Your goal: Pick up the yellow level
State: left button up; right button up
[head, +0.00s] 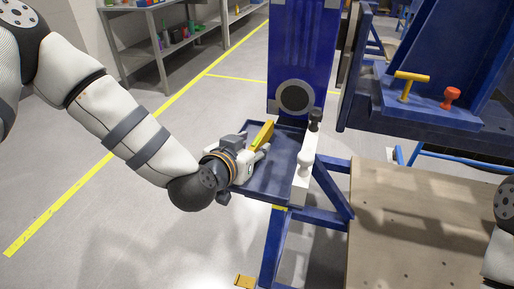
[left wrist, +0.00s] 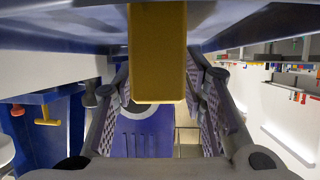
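The yellow level (head: 263,134) lies in the blue tray (head: 262,184) on the blue stand. My left gripper (head: 250,150) reaches over the tray's left side, with its fingers on either side of the level's near end. The left wrist view, which is upside down, shows the level's end (left wrist: 158,55) between the two padded fingers of the left gripper (left wrist: 158,90). The fingers look spread. Whether either pad touches the level is hard to tell. My right gripper is out of view; only part of that arm shows at the right edge.
A white fixture with a dark knob (head: 303,165) stands along the tray's right side. A blue upright with a round hub (head: 295,97) rises behind the tray. A yellow T-handle (head: 411,77) and a red knob (head: 451,96) sit farther right, above a wooden platform (head: 425,230).

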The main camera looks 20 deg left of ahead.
pick_arm(q)
jog(key=shift+x, duration=1.05)
grip_shut()
